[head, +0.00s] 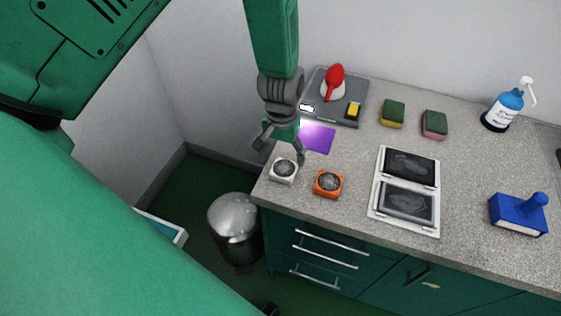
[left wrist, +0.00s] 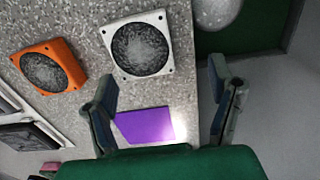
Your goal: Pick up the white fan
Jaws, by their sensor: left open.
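The white fan (head: 284,170) is a small square frame with a dark round grille, lying flat near the left front corner of the counter. It also shows in the left wrist view (left wrist: 160,47), resting on the speckled top. My left gripper (head: 279,148) is open and empty above the counter, just behind the white fan in the head view. In the left wrist view its two fingers (left wrist: 162,98) are spread, with the fan beyond their tips. My right gripper is not in view.
An orange fan (head: 328,183) lies right of the white one. A purple square (head: 318,138) lies behind. A grey device with a red object (head: 335,77), sponges (head: 393,113), a white double panel (head: 379,213), a bottle (head: 508,104) and a blue tool (head: 518,214) occupy the counter (head: 460,165). A bin (head: 234,218) stands left.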

